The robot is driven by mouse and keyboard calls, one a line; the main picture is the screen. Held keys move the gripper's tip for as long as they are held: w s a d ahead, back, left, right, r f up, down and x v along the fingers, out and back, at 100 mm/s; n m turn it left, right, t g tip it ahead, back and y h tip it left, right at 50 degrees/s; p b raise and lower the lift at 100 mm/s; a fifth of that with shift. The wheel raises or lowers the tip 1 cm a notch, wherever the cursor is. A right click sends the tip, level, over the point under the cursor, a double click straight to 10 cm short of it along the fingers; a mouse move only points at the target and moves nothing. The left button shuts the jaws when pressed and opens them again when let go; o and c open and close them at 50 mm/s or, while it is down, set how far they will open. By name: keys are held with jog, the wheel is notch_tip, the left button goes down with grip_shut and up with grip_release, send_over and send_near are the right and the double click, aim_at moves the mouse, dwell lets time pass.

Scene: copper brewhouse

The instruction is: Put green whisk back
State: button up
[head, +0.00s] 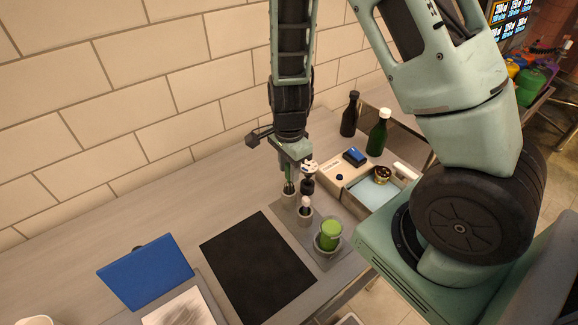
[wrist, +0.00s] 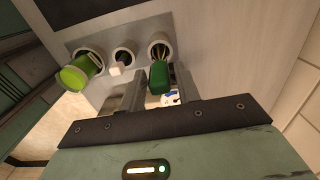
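The green whisk stands handle up in a round metal holder (head: 290,199), the leftmost of three in the head view. Its green handle (wrist: 158,77) and wire end (wrist: 159,51) show in the wrist view, with the wires inside the holder (wrist: 151,40). In the head view the whisk (head: 288,186) is partly hidden under my gripper (head: 295,172). My gripper (wrist: 160,82) is open, with its two fingers on either side of the handle and a visible gap at each side.
A middle holder has a pale-topped tool (head: 305,203), and another holds a bright green item (head: 330,234). A compartment box (head: 345,183), dark bottle (head: 349,114) and green bottle (head: 378,133) stand to the right. A black mat (head: 257,268) and blue panel (head: 146,275) lie left.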

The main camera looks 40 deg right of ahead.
jog(key=shift+o, duration=0.2)
jog(key=shift+r, duration=0.15)
notch_tip(320, 180, up, 12)
jog(key=p, duration=0.2)
jog(key=s+a+r+n, duration=0.4)
jog(key=s+a+n, duration=0.5)
jog(key=n, duration=0.4)
jog(key=s+a+r+n, duration=0.3)
jog(key=s+a+n, duration=0.6)
jog(key=n, duration=0.3)
jog(key=shift+r+n+y, duration=0.3)
jog(key=shift+r+n, duration=0.05)
jog(key=shift+n, duration=0.05)
notch_tip(320, 180, down, 7)
jog(key=b, duration=0.7)
